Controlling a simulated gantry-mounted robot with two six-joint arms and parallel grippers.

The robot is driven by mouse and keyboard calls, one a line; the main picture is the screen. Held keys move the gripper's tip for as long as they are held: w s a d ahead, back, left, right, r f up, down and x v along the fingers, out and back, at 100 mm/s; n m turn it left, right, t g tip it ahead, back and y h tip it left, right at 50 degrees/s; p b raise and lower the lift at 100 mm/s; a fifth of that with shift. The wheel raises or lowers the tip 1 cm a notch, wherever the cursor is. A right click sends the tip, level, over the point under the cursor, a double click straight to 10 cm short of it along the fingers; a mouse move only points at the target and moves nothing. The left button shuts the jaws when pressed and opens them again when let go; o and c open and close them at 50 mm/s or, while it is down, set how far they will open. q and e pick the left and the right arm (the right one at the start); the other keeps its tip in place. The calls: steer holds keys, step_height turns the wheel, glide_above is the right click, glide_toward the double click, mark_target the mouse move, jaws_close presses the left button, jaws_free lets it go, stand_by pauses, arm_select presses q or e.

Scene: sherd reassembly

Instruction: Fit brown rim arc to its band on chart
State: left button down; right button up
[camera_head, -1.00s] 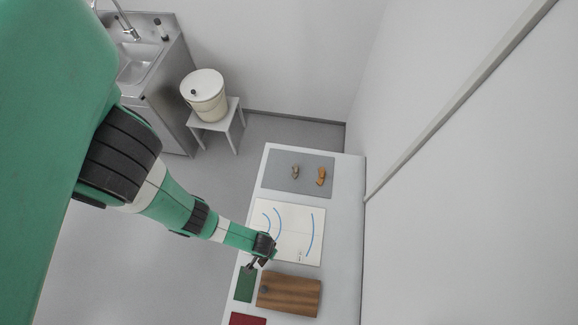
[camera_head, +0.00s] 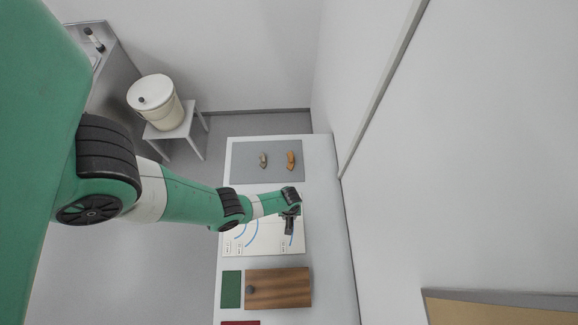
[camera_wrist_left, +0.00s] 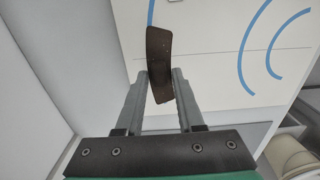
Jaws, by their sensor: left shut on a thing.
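My left gripper (camera_wrist_left: 160,88) is shut on the brown rim arc (camera_wrist_left: 159,60), a dark curved sherd held lengthwise between the fingers and reaching past their tips. In the head view the gripper (camera_head: 290,222) is over the right part of the white chart (camera_head: 268,246); the sherd cannot be made out there. The chart bears blue curved bands: two at its left (camera_head: 251,234) and one at its right (camera_head: 291,241), partly hidden by the gripper. In the wrist view a blue band end (camera_wrist_left: 151,12) shows just beyond the sherd's tip. I cannot tell whether the sherd touches the chart. My right gripper is not in view.
A grey mat (camera_head: 243,152) behind the chart holds a small brown sherd (camera_head: 263,161) and an orange sherd (camera_head: 291,160). A wooden board (camera_head: 280,288), a green mat (camera_head: 231,289) and a red mat (camera_head: 240,323) lie in front. A wall runs along the table's right side.

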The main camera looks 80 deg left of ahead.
arm_select(q)
steer(key=shift+f+b, duration=1.85)
steer(key=shift+f, duration=0.3)
jaws_free()
step_height(320, 180, up, 8)
steer(key=p, duration=0.8)
steer(key=shift+w, duration=0.1)
